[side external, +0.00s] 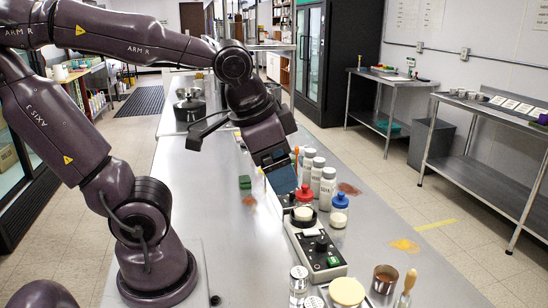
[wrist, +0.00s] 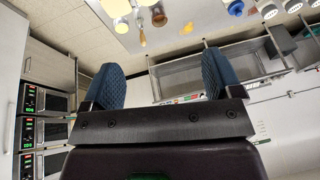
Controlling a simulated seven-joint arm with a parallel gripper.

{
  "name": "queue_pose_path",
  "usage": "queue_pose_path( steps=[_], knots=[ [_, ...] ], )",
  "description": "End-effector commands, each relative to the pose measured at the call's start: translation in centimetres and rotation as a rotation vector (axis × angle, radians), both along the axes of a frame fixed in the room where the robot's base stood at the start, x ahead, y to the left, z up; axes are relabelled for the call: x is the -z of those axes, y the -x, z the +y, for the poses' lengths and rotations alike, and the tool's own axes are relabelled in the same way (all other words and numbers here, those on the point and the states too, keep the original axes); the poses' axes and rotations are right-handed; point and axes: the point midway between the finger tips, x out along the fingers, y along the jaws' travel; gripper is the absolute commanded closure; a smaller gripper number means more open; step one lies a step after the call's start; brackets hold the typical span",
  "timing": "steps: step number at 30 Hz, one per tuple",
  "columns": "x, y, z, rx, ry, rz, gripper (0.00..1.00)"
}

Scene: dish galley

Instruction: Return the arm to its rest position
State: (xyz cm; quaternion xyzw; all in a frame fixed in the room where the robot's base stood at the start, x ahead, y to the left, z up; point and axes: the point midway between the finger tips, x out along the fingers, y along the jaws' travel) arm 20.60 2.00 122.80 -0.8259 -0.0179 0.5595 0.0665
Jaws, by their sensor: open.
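My arm reaches over the steel counter (side external: 230,255) in the side external view, with its wrist bent downward. My gripper (side external: 283,186) is above the counter, close to a dark scale-like device (side external: 318,252) and a red-lidded container (side external: 304,196); I cannot tell whether it touches them in that view. In the wrist view my gripper (wrist: 160,72) has its two blue padded fingers wide apart with nothing between them. The wrist view looks across the room, with the counter top along its upper edge.
Several white shaker bottles (side external: 317,176), a blue-lidded jar (side external: 339,210), a tan-lidded jar (side external: 347,292) and a brown cup (side external: 385,279) crowd the right of the counter. A green block (side external: 244,182) and pots (side external: 189,105) lie farther back. The counter's left side is clear.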

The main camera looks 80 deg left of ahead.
Motion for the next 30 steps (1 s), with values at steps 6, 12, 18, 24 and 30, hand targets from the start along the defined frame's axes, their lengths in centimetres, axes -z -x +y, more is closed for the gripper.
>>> queue_pose_path(
  steps=[6, 12, 18, 24, 30],
  knots=[
    [-1.7, 0.9, -2.0, -0.037, 0.129, -0.110, 0.15],
    [-1.8, 1.0, -2.1, -0.039, 0.135, -0.112, 0.15],
    [-1.8, 0.9, -2.1, -0.038, 0.134, -0.112, 0.15],
    [-1.8, 0.9, -2.1, -0.037, 0.134, -0.112, 0.15],
    [-1.8, 0.9, -2.0, -0.038, 0.133, -0.112, 0.15]
  ],
)
